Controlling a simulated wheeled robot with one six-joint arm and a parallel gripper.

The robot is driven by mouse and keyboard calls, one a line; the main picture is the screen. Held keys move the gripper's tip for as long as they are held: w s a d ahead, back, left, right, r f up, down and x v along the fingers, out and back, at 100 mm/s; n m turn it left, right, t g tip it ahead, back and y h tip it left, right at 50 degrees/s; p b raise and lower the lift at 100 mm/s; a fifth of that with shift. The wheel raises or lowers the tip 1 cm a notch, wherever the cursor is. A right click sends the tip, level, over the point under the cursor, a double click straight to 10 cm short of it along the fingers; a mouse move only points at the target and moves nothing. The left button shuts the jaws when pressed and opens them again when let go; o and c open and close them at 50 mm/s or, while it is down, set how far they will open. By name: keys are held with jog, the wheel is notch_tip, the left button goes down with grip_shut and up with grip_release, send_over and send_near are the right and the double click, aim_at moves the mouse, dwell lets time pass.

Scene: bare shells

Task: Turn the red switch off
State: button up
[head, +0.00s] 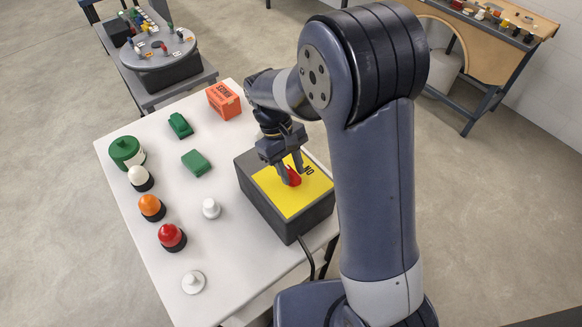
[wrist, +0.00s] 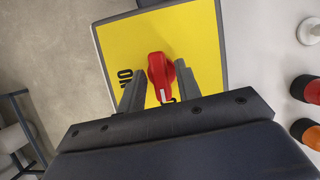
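The red switch (head: 293,177) is a knob on the yellow top plate (head: 272,186) of a dark grey box (head: 268,216) at the table's right side. Dark lettering reading ON is printed beside it. In the wrist view the red switch (wrist: 160,76) is long and slightly tilted, with the lettering to its left. My gripper (head: 289,172) points down over the box, one finger on each side of the switch. In the wrist view my gripper (wrist: 160,82) has its fingers apart around the knob; contact is not clear. The fingers hide part of the plate.
The white table (head: 228,262) holds a red button (head: 172,237), an orange button (head: 151,207), a white button (head: 141,178), a green round part (head: 127,151), green blocks (head: 195,162), white pegs (head: 211,208) and an orange box (head: 223,101). A black cable (head: 308,256) hangs beside the box.

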jog(key=shift+o, duration=0.5)
jog(key=shift+r, duration=0.1)
jog(key=shift+w+a+r, duration=0.1)
jog(key=shift+w+r, duration=0.05)
jog(key=shift+r, duration=0.15)
jog(key=b+v, duration=0.1)
jog(key=v, duration=0.9)
jog(key=p+x, duration=0.1)
jog(key=x, duration=1)
jog(key=shift+m, duration=0.3)
jog(key=shift+r, duration=0.1)
